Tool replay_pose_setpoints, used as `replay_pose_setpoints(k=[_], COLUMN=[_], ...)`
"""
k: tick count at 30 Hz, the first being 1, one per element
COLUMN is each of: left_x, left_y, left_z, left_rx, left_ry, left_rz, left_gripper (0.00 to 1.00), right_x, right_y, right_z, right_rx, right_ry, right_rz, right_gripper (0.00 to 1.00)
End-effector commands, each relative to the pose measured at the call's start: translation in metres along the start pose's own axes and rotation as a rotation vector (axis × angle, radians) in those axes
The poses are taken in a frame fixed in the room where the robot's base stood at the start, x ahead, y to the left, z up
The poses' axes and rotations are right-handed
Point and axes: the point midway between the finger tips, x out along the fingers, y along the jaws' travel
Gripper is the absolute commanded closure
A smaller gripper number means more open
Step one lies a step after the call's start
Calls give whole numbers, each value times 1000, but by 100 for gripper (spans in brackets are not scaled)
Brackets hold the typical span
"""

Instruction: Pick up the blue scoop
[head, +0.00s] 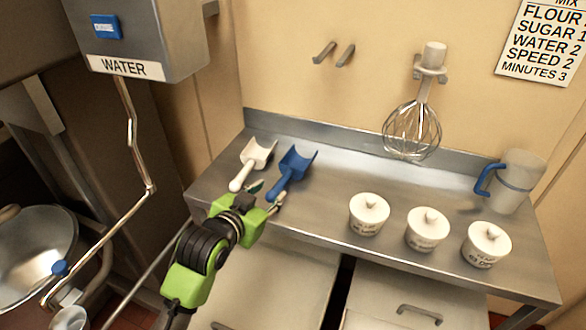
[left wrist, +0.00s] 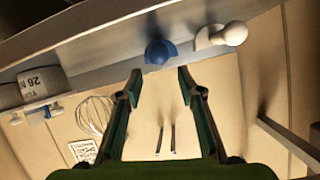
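The blue scoop (head: 297,160) lies on the steel counter, its handle toward the front edge. In the left wrist view the blue scoop (left wrist: 158,50) is just beyond the gap between my fingertips. My left gripper (head: 267,193) is open at the handle end, with a finger on each side; it also shows open and empty in the left wrist view (left wrist: 158,75). I cannot tell whether a finger touches the handle. My right gripper is not in view.
A white scoop (head: 256,154) lies close to the left of the blue one. Three lidded white canisters (head: 369,214) and a jug (head: 520,180) stand to the right on the counter (head: 345,178). A whisk (head: 411,130) hangs at the wall. The counter behind the canisters is clear.

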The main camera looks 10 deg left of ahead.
Motion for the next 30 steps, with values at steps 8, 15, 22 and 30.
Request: replay_pose_setpoints(k=[8,15,22,30], left_x=[36,57,86,91], left_y=[0,0,0,0], left_z=[0,4,7,7], left_rx=[0,-1,-1,0], left_ry=[0,-3,-1,-1], left_rz=[0,0,0,0], left_gripper=[65,65,65,65], right_x=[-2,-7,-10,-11], right_y=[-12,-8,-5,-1], right_z=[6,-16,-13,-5], right_rx=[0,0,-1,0], right_ry=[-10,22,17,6], right_rz=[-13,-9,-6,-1], right_gripper=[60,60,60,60])
